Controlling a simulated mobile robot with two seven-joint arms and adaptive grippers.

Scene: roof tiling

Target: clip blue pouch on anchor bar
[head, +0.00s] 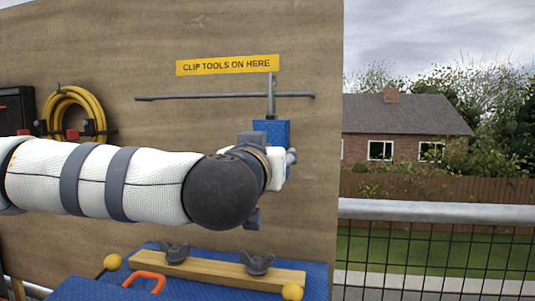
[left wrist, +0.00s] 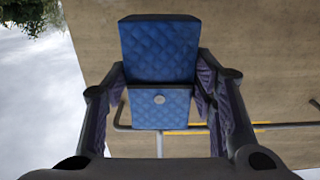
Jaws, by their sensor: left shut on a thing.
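The blue quilted pouch (head: 283,126) is in front of the plywood board, just below the right end of the grey anchor bar (head: 200,96). A grey upright piece (head: 271,92) rises from the pouch and crosses the bar; I cannot tell whether it is around the bar or in front of it. My left gripper (left wrist: 160,85) is shut on the pouch (left wrist: 160,50), with a finger on each side. In the head view my left wrist hides the pouch's lower part. The bar (left wrist: 285,125) runs behind the pouch in the left wrist view. My right gripper is not in view.
A yellow sign (head: 224,65) reading "CLIP TOOLS ON HERE" is above the bar. A coiled yellow hose (head: 72,98) hangs at left. Below are a wooden strip (head: 215,270) with dark wing nuts and a blue surface. A railing (head: 440,212) stands at right.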

